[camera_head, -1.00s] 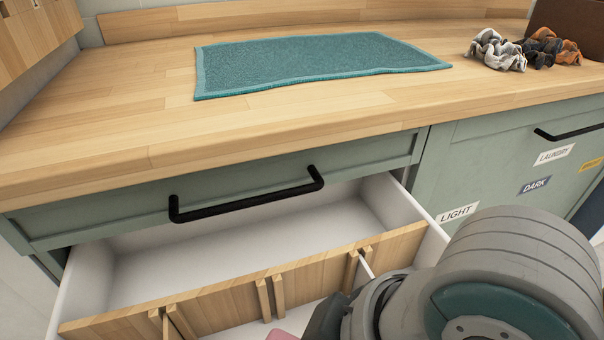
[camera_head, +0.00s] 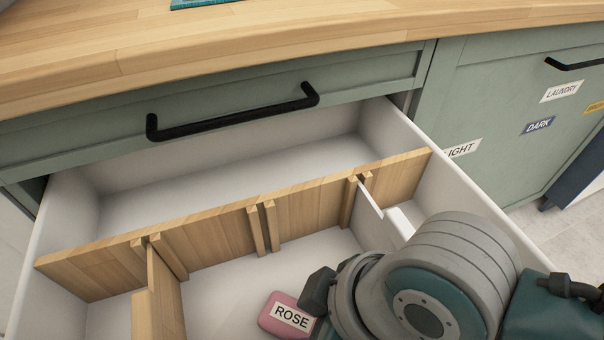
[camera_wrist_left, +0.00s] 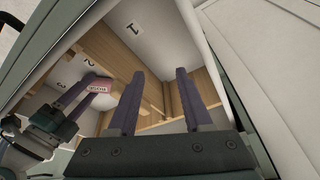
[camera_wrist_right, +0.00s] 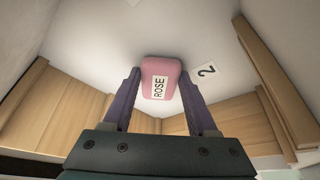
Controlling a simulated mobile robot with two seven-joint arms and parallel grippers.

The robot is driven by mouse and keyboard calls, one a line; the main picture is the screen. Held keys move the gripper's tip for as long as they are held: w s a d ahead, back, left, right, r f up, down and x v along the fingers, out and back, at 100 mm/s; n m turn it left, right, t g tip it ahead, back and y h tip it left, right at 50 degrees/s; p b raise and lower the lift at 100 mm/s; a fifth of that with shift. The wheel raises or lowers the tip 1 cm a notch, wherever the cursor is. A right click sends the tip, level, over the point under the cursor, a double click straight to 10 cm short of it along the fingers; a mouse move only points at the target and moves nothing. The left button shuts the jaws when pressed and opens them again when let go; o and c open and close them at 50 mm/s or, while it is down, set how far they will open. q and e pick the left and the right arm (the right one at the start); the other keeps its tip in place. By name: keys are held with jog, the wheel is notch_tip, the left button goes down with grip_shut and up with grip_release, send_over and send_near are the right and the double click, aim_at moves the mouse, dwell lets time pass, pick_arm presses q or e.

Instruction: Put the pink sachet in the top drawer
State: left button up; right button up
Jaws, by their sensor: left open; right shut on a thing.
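I cannot tell whether the sachet touches the floor. My left gripper (camera_wrist_left: 159,72) is open and empty over the drawer, facing the compartment marked "1" (camera_wrist_left: 132,28); it is outside the head view. The left wrist view also shows the sachet (camera_wrist_left: 98,88).
A long wooden divider (camera_head: 215,235) splits the drawer, and a shorter one (camera_head: 165,295) stands to the sachet's left. The back section is empty.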

jog(key=o, duration=1.3)
jog(key=shift+f, duration=0.1)
jog(key=shift+r+p, duration=0.3)
jog(key=shift+r, duration=0.15)
jog(key=p+v, duration=0.3)
jog(key=v, duration=0.3)
jog(key=shift+s+d+r, duration=0.2)
jog(key=shift+d+r, duration=0.05)
jog(key=shift+r, duration=0.2)
